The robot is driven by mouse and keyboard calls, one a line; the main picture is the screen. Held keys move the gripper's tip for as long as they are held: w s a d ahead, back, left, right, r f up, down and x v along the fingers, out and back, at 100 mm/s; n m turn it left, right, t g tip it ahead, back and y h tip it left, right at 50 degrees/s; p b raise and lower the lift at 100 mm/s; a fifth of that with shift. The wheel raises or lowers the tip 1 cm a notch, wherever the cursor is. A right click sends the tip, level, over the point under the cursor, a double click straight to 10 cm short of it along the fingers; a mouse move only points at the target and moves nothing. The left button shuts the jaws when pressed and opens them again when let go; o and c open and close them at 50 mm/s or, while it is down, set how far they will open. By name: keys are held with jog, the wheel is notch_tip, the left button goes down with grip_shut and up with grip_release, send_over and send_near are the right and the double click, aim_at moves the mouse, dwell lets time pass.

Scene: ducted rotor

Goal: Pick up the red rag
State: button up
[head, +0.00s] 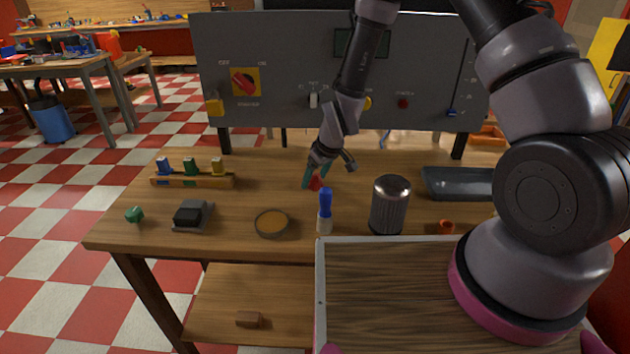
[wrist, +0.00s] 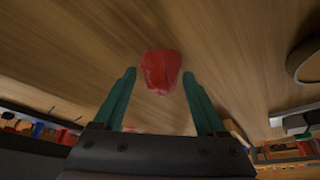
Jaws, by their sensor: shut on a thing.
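The red rag (wrist: 161,71) is a small crumpled red piece between the green fingertips of my gripper (wrist: 159,76) in the wrist view. In the head view my gripper (head: 316,178) is low over the middle of the wooden table, and a bit of the rag (head: 314,184) shows at its fingertips. The jaws are shut on the rag. Whether the rag touches the tabletop is hard to tell.
A blue-topped bottle (head: 325,208) and a metal cylinder (head: 390,205) stand in front of my gripper. A round dish (head: 271,223), dark block (head: 190,215) and peg rack (head: 193,181) are left. A dark tray (head: 457,184) lies right; a grey panel (head: 290,60) stands behind.

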aim_at(315, 173)
jog(key=shift+r, duration=0.1)
notch_tip(315, 173, up, 10)
jog(key=shift+f, duration=0.1)
dwell(0.3)
